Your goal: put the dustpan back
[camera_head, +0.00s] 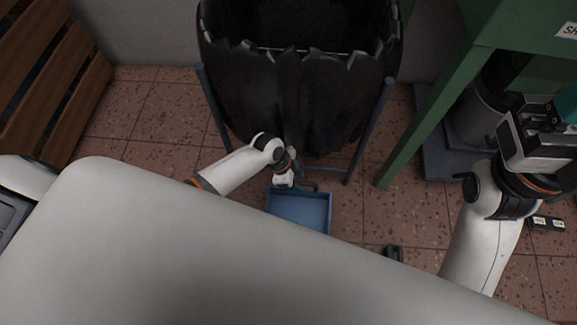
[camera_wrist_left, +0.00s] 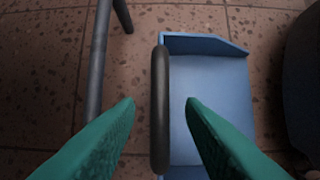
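The blue dustpan (camera_head: 300,209) lies on the tiled floor in front of the black bin. My left gripper (camera_head: 284,180) is at its bin-side edge. In the left wrist view the blue pan (camera_wrist_left: 215,95) shows with a dark upright-running handle bar (camera_wrist_left: 160,110) along its left side. The two teal fingers of my left gripper (camera_wrist_left: 160,102) are apart, one to each side of the bar in the picture; no contact shows. My right gripper (camera_head: 566,106) is at the right edge, its teal fingers partly cut off. Part of the pan is hidden behind my body in the head view.
A large black bin bag with a jagged rim (camera_head: 300,95) hangs on a grey tube stand (camera_head: 376,130). A green table frame (camera_head: 440,105) stands right, with a grey bucket (camera_head: 475,115) under it. A wooden slatted piece (camera_head: 50,75) is at left.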

